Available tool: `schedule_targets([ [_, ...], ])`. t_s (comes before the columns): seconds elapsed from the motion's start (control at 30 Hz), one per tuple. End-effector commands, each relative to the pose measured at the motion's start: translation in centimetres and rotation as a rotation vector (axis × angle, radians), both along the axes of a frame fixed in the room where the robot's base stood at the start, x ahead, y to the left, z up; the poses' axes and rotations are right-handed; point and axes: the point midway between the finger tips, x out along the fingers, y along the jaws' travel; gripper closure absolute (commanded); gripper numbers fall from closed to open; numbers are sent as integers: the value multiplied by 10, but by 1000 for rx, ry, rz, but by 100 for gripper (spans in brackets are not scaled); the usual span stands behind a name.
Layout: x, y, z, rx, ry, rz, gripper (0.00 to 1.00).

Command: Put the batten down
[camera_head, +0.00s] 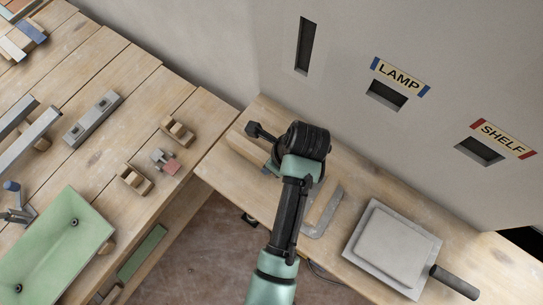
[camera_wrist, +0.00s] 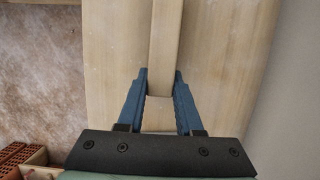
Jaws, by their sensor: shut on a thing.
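The batten (camera_wrist: 165,45) is a long pale wooden strip in the wrist view, running from between my gripper's fingers up to the top edge. My gripper (camera_wrist: 161,75) has its two blue fingers on either side of the batten near its close end, shut on it. In the head view my gripper (camera_head: 268,171) is low over the right-hand wooden bench (camera_head: 220,172), mostly hidden behind my wrist. A pale wooden length (camera_head: 246,150) shows left of it, along the wall side. Whether the batten touches the bench is unclear.
A metal square (camera_head: 325,212) and a grey float (camera_head: 393,247) with a dark handle lie to the right. The grey wall has slots labelled LAMP (camera_head: 399,77) and SHELF (camera_head: 501,138). A gap separates the left bench (camera_head: 117,132), which holds blocks and a green tray (camera_head: 58,252).

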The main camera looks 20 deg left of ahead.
Motion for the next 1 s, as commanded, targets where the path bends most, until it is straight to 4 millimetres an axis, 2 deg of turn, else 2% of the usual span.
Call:
schedule_targets([
  [0.13, 0, 0, -12, 0, 0, 1, 100],
  [0.4, 0, 0, -13, 1, -2, 1, 100],
  [0.43, 0, 0, -13, 0, 0, 0, 60],
  [0.57, 0, 0, -13, 0, 0, 0, 37],
  [0.87, 0, 0, -12, 0, -1, 0, 36],
  [1.0, 0, -3, -2, 1, -3, -1, 36],
])
